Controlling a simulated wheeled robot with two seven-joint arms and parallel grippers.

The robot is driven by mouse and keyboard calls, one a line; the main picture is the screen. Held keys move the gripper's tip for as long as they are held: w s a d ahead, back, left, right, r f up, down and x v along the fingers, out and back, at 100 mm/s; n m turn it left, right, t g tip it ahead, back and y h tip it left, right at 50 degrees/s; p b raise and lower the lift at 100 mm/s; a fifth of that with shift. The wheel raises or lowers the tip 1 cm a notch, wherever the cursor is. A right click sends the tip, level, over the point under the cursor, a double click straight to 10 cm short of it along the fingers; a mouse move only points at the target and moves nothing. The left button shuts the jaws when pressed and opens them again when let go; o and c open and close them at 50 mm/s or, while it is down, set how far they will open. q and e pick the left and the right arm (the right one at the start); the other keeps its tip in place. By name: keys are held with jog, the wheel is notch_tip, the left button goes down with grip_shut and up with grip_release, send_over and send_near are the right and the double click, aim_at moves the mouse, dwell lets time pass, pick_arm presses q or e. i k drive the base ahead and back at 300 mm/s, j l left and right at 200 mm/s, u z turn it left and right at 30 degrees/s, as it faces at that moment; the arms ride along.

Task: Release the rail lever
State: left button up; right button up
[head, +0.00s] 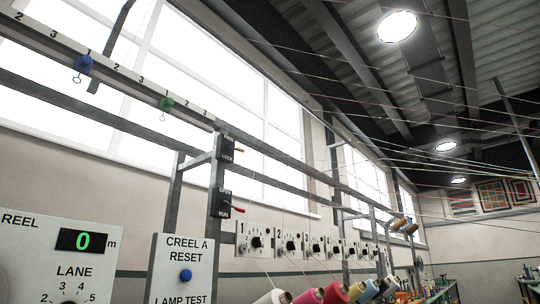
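Two dark lever boxes sit on an upright grey post in the middle of the head view. The upper box (226,149) has a label that seems to read LOCK, and a short orange-brown lever (239,151) sticks out to its right. The lower box (221,204) reads RUN at its bottom, and a red-tipped lever (238,209) points right. Which one is the rail lever is not marked legibly. A numbered rail (130,75) runs above, with a blue slider (83,64) and a green slider (166,103) hanging hooks. Neither of my grippers is in view.
A REEL panel (40,250) with a green 0 display stands at lower left. A CREEL A RESET panel (183,250) with a blue button is beside it. Numbered dial plates (290,243) line the frame above several coloured yarn cones (307,296). Thin threads cross overhead.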

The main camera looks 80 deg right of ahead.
aim_at(240, 150)
jog(key=z, duration=2.55)
